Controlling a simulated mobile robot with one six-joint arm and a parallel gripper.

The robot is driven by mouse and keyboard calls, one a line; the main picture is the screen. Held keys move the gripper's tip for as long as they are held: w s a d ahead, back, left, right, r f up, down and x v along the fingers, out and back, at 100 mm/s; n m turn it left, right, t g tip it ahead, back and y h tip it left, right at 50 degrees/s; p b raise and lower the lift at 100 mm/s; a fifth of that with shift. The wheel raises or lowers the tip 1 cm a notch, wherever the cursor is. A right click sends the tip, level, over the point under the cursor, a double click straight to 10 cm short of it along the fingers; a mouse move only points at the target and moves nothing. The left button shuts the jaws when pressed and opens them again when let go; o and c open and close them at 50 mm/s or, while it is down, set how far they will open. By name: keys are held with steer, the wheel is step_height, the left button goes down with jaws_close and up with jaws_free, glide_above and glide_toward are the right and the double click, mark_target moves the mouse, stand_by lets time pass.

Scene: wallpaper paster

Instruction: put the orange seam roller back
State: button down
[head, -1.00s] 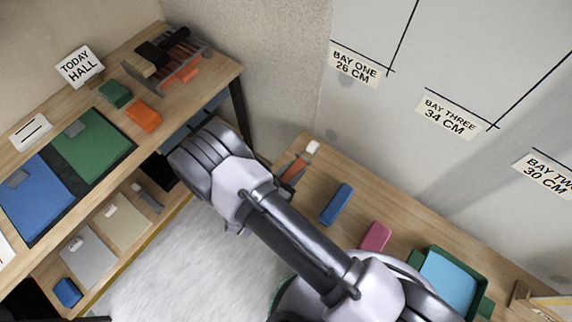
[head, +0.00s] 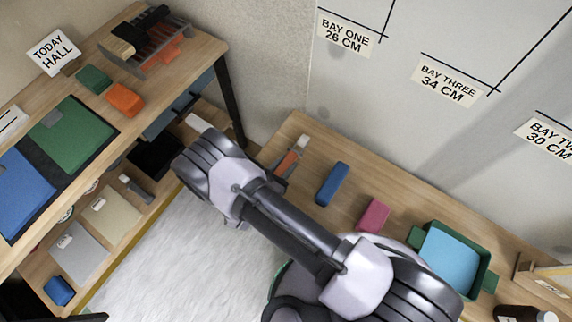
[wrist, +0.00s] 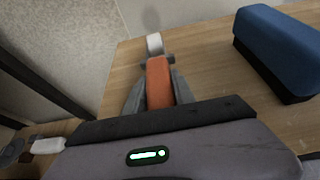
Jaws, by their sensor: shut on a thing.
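The orange seam roller (wrist: 158,78) has an orange handle and a white roller end (wrist: 154,44) pointing away from my wrist. My gripper (wrist: 157,95) is shut on its handle, with grey fingers on both sides. In the head view the roller (head: 290,160) shows just past my wrist, over the far left corner of the wooden table (head: 325,150). Whether it touches the table I cannot tell. A rack (head: 165,62) with dark and orange tools stands at the back of the left bench.
A blue block (head: 332,184), a pink block (head: 373,215) and a green tray (head: 484,262) with light blue inside sit right of the roller. The left bench (head: 192,80) holds a green block (head: 94,79), an orange block (head: 125,100) and a TODAY HALL sign (head: 53,52).

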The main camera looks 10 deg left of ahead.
steer(key=shift+f, duration=0.2)
steer(key=c, duration=1.1)
jaws_free()
steer(key=shift+o, duration=0.2)
steer(key=shift+r, duration=0.1)
